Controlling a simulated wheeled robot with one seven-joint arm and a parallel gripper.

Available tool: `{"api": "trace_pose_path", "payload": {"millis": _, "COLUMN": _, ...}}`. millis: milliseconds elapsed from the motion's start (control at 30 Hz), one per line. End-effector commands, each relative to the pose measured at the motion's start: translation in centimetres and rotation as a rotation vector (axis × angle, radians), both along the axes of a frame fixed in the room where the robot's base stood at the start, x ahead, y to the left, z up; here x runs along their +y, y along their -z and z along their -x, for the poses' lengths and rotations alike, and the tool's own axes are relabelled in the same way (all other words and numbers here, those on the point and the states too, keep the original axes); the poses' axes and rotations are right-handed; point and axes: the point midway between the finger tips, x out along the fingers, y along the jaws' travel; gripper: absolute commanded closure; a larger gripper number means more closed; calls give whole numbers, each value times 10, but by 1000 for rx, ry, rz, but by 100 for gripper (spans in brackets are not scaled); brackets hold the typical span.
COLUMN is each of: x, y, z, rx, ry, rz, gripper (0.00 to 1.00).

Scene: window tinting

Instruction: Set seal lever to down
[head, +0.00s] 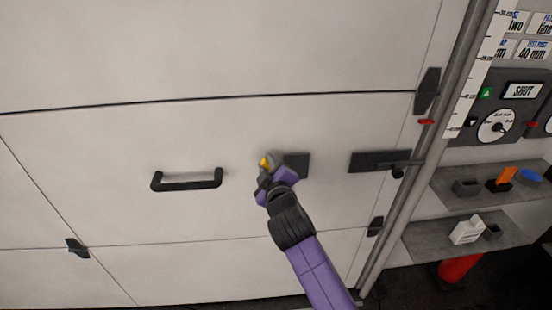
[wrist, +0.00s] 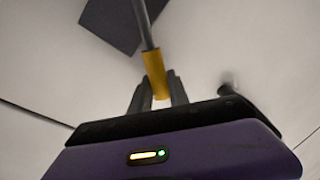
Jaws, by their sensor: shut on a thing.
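The seal lever is a thin grey rod (wrist: 144,25) with a yellow grip (wrist: 155,75), set on a dark square plate (wrist: 112,22). In the head view the yellow grip (head: 265,162) shows just left of the plate (head: 298,164) on the pale panel. My gripper (head: 264,172) is at the grip, partly hiding the lever there. In the wrist view my gripper's (wrist: 157,90) two dark fingers are shut around the lower end of the yellow grip. The rod's direction on the plate is mostly hidden in the head view.
A black pull handle (head: 187,180) is left of the gripper. A dark latch plate with a bar (head: 380,161) is to the right, beside a grey vertical pipe (head: 418,155). Shelves with small items (head: 465,188) and a dial panel (head: 497,126) stand further right.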

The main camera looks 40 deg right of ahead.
Motion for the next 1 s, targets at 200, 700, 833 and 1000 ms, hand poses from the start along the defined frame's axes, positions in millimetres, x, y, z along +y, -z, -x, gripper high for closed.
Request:
{"api": "trace_pose_path", "payload": {"millis": 200, "x": 11, "y": 17, "z": -7, "rx": 95, "ry": -3, "rz": 138, "gripper": 100}}
{"api": "trace_pose_path", "payload": {"millis": 700, "x": 16, "y": 35, "z": -11, "rx": 194, "ry": -1, "rz": 285, "gripper": 100}}
{"api": "trace_pose_path", "payload": {"millis": 833, "x": 17, "y": 36, "z": -11, "rx": 199, "ry": -1, "rz": 292, "gripper": 100}}
{"api": "trace_pose_path", "payload": {"millis": 1000, "x": 17, "y": 37, "z": -11, "rx": 202, "ry": -1, "rz": 293, "gripper": 100}}
